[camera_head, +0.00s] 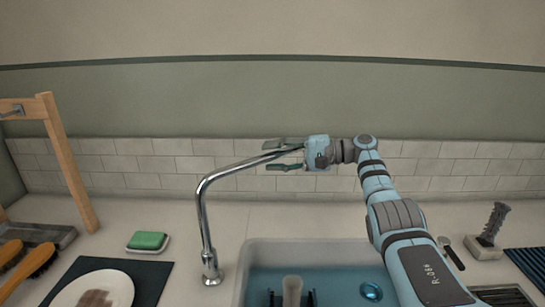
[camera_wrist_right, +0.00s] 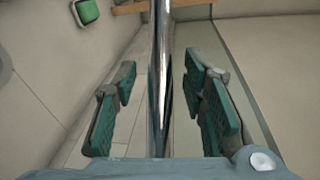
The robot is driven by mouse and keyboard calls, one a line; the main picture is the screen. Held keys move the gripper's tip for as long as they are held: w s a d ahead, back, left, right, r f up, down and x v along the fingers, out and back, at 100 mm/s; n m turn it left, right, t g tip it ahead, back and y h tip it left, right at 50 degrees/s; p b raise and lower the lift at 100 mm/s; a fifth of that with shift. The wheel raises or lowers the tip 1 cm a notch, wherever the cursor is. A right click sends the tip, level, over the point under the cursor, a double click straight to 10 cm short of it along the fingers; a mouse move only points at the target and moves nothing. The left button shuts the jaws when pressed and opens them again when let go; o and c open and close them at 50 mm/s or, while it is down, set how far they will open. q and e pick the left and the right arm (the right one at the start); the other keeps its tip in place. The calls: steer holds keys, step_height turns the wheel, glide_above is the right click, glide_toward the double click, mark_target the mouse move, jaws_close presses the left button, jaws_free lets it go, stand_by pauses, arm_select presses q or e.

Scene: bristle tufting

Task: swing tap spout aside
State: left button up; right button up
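The chrome tap (camera_head: 206,225) stands upright at the back left of the sink. Its spout bends over and runs right and slightly up. My right gripper (camera_head: 279,155) is at the spout's far end, one finger above it and one below in the head view. In the right wrist view the chrome spout (camera_wrist_right: 160,75) runs between the two green-padded fingers (camera_wrist_right: 162,110), with a gap on each side. The right gripper is open around the spout. My left gripper is not in view.
The sink (camera_head: 245,262) holds blue water and a pale upright object (camera_head: 292,290). A green sponge (camera_head: 147,240), a plate (camera_head: 92,290), brushes (camera_head: 38,262) and a wooden frame (camera_head: 68,165) are on the left. A dark-handled brush (camera_head: 494,222) stands right. The tiled wall (camera_head: 130,163) is behind.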

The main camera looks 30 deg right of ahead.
steer(key=f+v, duration=0.1)
steer(key=v, duration=0.6)
steer(key=shift+r, duration=0.45)
steer(key=shift+c, duration=0.3)
